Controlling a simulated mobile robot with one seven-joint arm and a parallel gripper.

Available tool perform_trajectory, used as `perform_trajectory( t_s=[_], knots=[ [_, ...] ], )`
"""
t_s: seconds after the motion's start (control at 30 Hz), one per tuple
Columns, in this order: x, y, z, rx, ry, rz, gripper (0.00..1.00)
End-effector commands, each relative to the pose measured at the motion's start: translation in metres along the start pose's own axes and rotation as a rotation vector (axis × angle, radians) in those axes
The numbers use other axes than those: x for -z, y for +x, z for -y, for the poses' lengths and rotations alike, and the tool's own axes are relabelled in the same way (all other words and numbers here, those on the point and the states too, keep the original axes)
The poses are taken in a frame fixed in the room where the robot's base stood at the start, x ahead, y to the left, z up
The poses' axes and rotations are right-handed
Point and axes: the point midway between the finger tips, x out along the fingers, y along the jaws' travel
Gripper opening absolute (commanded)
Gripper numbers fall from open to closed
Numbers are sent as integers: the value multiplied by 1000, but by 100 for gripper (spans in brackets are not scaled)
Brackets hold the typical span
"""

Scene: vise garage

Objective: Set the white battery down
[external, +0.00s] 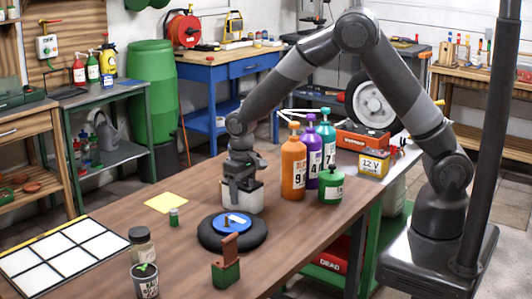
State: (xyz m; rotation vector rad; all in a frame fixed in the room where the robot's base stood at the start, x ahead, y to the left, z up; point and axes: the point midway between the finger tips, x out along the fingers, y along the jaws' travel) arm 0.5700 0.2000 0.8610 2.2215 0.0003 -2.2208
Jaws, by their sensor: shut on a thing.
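My gripper (243,183) points down over the middle of the wooden workbench (190,255). It is shut on the white battery (242,199), a pale block right below the fingers. The battery is upright, just behind the black ring with a blue disc. I cannot tell whether its underside touches the bench top. The gripper hides the battery's upper part.
Orange (294,165), purple (314,155) and green bottles stand close on the right. The black ring (232,233) is just in front. A yellow sheet (166,202), small green jar (174,217) and white grid tray (55,262) lie left. A yellow 12 V battery (373,163) stands behind right.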

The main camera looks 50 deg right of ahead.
Motion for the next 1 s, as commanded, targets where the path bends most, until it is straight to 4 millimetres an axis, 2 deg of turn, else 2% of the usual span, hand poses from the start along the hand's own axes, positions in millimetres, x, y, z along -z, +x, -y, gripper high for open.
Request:
perform_trajectory(
  t_s=[0.03,0.07,0.3,0.57,0.67,0.77,1.0],
  knots=[
    [1,1,0,1,0,-2,1],
    [0,2,0,0,0,1,61],
    [0,1,0,0,0,1,80],
    [0,0,0,0,0,0,81],
    [0,-7,0,1,0,-1,81],
    [1,-23,1,2,0,-4,81],
    [1,-75,0,2,0,-3,81]
  ],
)
